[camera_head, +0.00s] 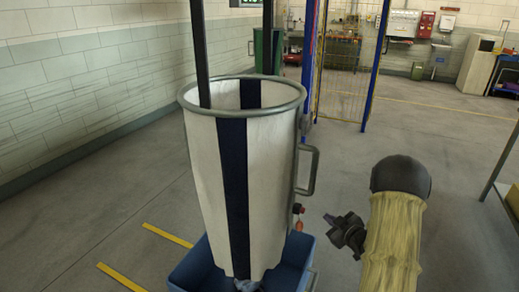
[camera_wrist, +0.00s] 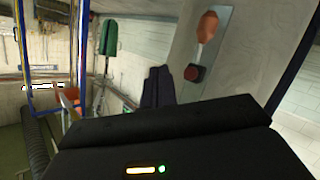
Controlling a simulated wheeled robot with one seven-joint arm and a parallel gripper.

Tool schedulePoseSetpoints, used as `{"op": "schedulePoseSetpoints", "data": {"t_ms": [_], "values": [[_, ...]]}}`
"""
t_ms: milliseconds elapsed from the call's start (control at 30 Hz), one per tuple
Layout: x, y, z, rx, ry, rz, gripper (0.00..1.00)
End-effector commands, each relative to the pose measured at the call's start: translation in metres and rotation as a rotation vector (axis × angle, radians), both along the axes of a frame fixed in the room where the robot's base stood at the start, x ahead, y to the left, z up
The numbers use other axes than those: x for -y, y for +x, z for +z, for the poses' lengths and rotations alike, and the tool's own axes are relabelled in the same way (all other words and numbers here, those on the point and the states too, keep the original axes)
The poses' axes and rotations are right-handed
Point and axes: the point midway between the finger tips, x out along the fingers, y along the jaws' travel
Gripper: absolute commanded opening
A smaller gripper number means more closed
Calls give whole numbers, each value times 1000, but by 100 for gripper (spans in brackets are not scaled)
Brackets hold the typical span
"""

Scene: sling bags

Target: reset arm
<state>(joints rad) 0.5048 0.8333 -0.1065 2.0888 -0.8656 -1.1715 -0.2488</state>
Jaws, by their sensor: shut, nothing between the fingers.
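In the head view, my arm in its yellowish cover stands at the right, and my dark gripper (camera_head: 348,233) sticks out from it to the left. It is to the right of the tall white sling bag (camera_head: 273,185) with a dark blue stripe, with a gap between them. In the wrist view, the dark fingers of my gripper (camera_wrist: 158,82) are together, with nothing seen held. The bag hangs upright from a grey metal ring (camera_head: 245,113).
A blue bin (camera_head: 190,272) stands under the bag. A table edge (camera_head: 501,160) is at far right. Grey floor (camera_head: 400,125) lies open behind. The wrist view shows a red button (camera_wrist: 193,73) on a panel.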

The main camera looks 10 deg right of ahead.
Motion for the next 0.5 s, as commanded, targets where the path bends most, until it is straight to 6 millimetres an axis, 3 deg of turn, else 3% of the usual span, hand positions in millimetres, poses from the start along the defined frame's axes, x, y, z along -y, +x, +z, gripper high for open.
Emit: {"op": "schedulePoseSetpoints", "data": {"t_ms": [267,500], "values": [[-26,-3,24,-162,-11,-120,0],[-66,-44,46,-405,29,-294,0]]}}
